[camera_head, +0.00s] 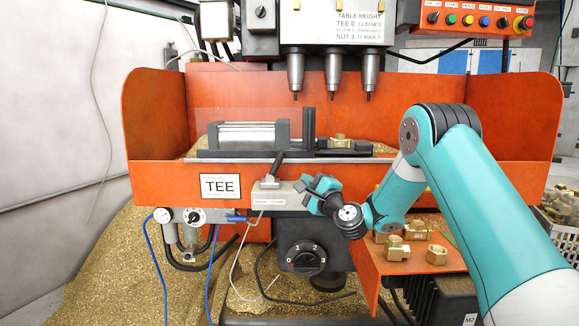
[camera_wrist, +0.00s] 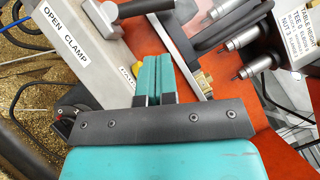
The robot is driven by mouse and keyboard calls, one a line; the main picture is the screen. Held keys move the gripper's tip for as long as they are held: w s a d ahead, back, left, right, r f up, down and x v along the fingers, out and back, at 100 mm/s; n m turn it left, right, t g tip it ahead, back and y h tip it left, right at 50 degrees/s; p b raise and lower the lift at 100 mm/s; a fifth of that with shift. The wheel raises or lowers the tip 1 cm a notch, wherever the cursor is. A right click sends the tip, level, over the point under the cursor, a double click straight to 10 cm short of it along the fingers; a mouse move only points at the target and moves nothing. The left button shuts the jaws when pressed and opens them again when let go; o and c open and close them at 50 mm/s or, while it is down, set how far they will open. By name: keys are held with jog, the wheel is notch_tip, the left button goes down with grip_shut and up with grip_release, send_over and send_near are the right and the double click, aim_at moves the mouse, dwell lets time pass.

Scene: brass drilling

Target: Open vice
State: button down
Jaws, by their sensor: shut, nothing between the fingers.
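The vice (camera_head: 250,134) lies on the orange machine's bed, with a grey cylinder body at left and a tall dark plate (camera_head: 308,128) at right. A brass fitting (camera_head: 342,143) sits just right of that plate; I cannot tell whether it is clamped. A black lever (camera_head: 278,162) stands tilted on a grey valve box below the vice. Its label, "OPEN CLAMP" (camera_wrist: 65,31), reads in the wrist view, where the lever (camera_wrist: 148,7) also shows at the top. My gripper (camera_head: 302,186) is shut and empty, right of the lever and apart from it; its teal fingers (camera_wrist: 158,72) lie together.
Three drill spindles (camera_head: 333,75) hang above the bed. An orange shelf (camera_head: 412,265) with several brass fittings stands at lower right, behind my arm. Blue hoses and a gauge (camera_head: 162,215) are at left. Brass chips cover the floor.

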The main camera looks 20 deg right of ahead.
aim_at(277, 165)
jog(key=p+x, duration=0.4)
jog(key=x, duration=0.4)
jog(key=shift+w+a+r, duration=0.2)
jog(key=shift+w, duration=0.15)
jog(key=shift+w+p, duration=0.3)
jog(key=shift+w, duration=0.3)
jog(key=shift+r, duration=0.1)
